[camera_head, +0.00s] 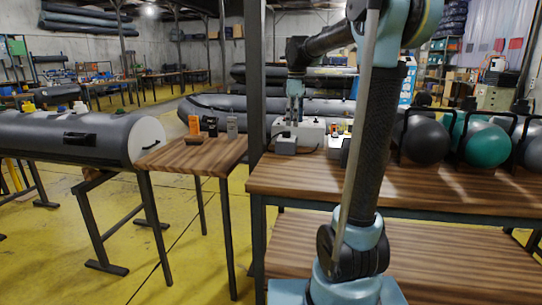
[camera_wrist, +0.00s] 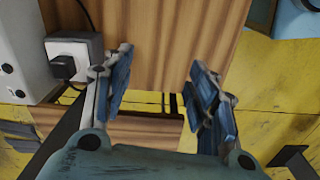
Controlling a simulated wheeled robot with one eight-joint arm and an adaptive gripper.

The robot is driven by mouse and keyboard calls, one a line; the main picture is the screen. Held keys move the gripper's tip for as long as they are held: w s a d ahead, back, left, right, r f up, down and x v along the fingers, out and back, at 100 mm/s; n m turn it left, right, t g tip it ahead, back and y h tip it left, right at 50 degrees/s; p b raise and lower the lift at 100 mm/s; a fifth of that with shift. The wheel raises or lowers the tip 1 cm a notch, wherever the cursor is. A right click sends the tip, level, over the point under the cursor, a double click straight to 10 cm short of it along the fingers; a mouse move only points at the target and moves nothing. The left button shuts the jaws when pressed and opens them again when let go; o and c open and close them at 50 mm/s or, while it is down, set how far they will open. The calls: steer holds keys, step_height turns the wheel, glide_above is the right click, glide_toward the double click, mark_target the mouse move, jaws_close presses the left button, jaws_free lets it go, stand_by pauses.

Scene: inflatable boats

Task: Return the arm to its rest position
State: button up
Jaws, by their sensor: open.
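My arm rises from the bottom of the head view, bends at the top and reaches back to the left. My gripper (camera_head: 293,112) hangs down at its end over the wooden workbench, near a white-grey box with a plug (camera_head: 286,143). In the wrist view, my gripper (camera_wrist: 163,85) has its two blue-padded fingers spread apart, with nothing between them. Wooden tabletop and yellow floor show behind the gap. The white block with the black plug (camera_wrist: 80,48) is left of the left finger; I cannot tell whether they touch.
The wooden workbench (camera_head: 310,182) holds grey and teal balls (camera_head: 485,143) at right. A smaller wooden table (camera_head: 205,158) with orange and dark items stands left of a dark upright post (camera_head: 255,70). A grey inflatable tube (camera_head: 75,135) lies farther left.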

steer(key=s+d+f+m+t, duration=0.1)
steer(key=s+d+f+m, duration=0.35)
steer(key=s, duration=0.55)
steer(key=s+d+f+m, duration=0.3)
steer(key=s+f, duration=0.2)
steer(key=s, duration=0.4)
steer(key=s+d+f+m+t, duration=0.1)
steer(key=s+f+m, duration=0.5)
steer(key=s+f, duration=0.8)
steer(key=shift+d+f, duration=0.65)
steer(key=shift+f, duration=0.3)
steer(key=shift+s, duration=0.1)
steer(key=shift+w+f, duration=0.2)
steer(key=shift+w, duration=0.25)
